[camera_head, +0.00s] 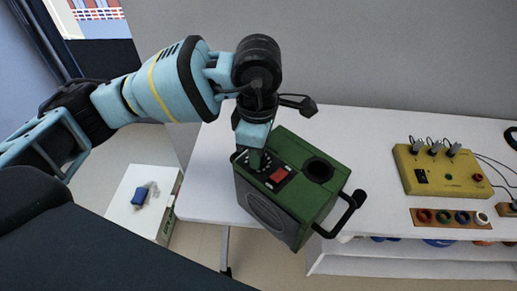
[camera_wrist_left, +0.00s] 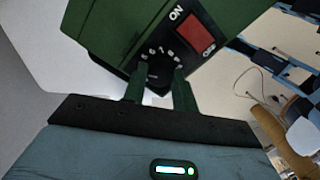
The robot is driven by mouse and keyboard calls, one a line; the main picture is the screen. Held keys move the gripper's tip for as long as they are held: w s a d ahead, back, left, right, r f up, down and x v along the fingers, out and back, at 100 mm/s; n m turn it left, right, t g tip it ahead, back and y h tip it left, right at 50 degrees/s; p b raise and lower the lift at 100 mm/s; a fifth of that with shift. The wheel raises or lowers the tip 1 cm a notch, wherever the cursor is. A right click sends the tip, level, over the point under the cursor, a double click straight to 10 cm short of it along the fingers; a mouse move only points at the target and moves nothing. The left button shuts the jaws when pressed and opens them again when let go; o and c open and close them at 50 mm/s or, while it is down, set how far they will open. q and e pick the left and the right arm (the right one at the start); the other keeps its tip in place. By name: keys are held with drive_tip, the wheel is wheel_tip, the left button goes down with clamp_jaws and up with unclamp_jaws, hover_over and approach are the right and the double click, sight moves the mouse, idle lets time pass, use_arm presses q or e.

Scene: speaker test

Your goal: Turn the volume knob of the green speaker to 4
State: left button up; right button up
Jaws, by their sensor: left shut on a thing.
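The green speaker (camera_head: 296,204) stands on the left part of the white table in the head view. Its top carries a red switch, a dark round opening and a knob panel. My left gripper (camera_head: 256,160) reaches down from above onto that panel. In the left wrist view, the two green fingers of my left gripper (camera_wrist_left: 157,84) are shut on the volume knob (camera_wrist_left: 154,72), with a finger on each side. White numbers ring the dark knob, partly covered by the fingers; I cannot tell which number it points to. The red switch (camera_wrist_left: 194,37) is beside the knob. My right gripper is not in view.
A yellow box (camera_head: 440,170) with several plugs and a brown strip (camera_head: 448,218) with coloured rings are at the right on the white table (camera_head: 365,130). A white box (camera_head: 163,183) with a blue item stands at lower left. The speaker's black handle (camera_head: 345,213) sticks out right.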

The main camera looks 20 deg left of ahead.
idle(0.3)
use_arm(q)
drive_tip(key=o, duration=1)
drive_tip(key=shift+r, duration=0.1)
drive_tip(key=shift+r, duration=3.85)
